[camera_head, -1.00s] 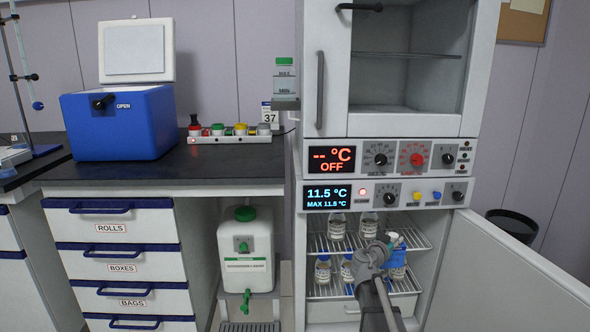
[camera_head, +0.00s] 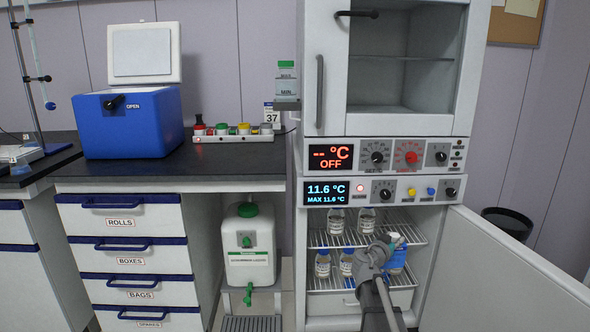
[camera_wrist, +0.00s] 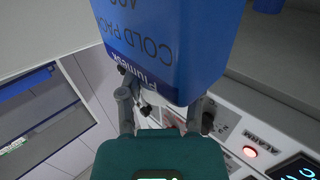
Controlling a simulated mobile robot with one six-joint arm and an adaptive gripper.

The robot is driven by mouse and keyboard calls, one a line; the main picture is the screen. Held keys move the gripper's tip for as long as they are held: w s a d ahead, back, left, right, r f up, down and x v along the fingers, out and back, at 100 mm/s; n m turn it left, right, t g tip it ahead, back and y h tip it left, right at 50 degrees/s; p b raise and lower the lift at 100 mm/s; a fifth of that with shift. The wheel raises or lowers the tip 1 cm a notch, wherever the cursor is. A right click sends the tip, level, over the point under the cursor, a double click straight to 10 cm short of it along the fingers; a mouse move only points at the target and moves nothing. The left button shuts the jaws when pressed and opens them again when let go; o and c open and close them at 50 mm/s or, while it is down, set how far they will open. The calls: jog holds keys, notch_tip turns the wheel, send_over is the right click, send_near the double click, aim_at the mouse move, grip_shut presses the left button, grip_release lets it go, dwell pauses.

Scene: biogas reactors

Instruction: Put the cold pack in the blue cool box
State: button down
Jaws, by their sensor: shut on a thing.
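The lower fridge (camera_head: 330,225) holds several bottles on wire shelves. Its door (camera_head: 515,265) stands open to the right. A rack with coloured caps (camera_head: 232,133) sits right of the cool box. A white canister (camera_head: 248,250) stands under the bench. A dark bin (camera_head: 507,222) is at the right.

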notch_tip(320, 180, up, 44)
jog(key=p, duration=4.3)
jog(key=shift+p, duration=0.4)
jog(key=shift+s, duration=0.1)
